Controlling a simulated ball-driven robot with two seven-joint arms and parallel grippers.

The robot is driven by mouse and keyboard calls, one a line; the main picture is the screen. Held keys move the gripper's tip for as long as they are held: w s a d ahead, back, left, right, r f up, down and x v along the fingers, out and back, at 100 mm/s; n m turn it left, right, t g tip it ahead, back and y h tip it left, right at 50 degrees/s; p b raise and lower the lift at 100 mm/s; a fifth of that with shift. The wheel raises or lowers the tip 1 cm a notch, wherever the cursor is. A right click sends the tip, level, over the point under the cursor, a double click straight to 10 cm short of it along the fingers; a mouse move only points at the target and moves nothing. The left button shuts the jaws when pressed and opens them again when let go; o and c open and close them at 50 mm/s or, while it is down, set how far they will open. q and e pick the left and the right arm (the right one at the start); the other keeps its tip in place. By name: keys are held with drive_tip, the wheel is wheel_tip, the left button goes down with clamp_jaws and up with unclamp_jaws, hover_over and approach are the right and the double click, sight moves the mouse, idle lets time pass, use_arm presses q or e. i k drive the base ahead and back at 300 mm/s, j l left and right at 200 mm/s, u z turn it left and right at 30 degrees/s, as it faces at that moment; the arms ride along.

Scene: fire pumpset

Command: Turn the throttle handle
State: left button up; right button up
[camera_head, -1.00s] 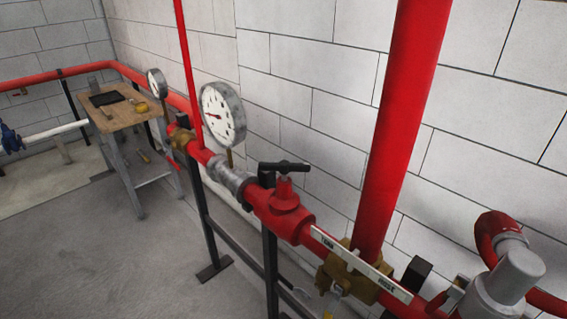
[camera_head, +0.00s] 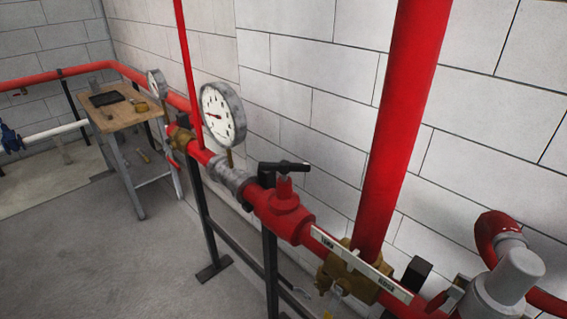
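A black handle (camera_head: 284,167) sits on top of a red valve body (camera_head: 284,209) in the red pipe line, near the middle of the view. I take it for the throttle handle; its bar lies across the valve top and points to the right. Nothing touches it. A long pale lever plate with lettering (camera_head: 360,264) lies over a brass valve (camera_head: 340,283) further right and nearer. Neither of my grippers can be made out in this view.
A large round gauge (camera_head: 222,115) stands on the pipe left of the valve. A thick red vertical pipe (camera_head: 402,110) rises right of it. Grey cylindrical parts (camera_head: 515,272) fill the lower right. A wooden-topped stand (camera_head: 125,115) is far left. Floor (camera_head: 90,250) at left is clear.

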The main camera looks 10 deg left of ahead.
sight(285, 167)
drive_tip(key=z, duration=2.2)
drive_tip(key=j+u, duration=0.2)
drive_tip(key=u, duration=0.2)
drive_tip(key=k+j+u, duration=0.1)
drive_tip(key=u, duration=0.25)
drive_tip(key=j+u, duration=0.4)
drive_tip(key=l, duration=0.05)
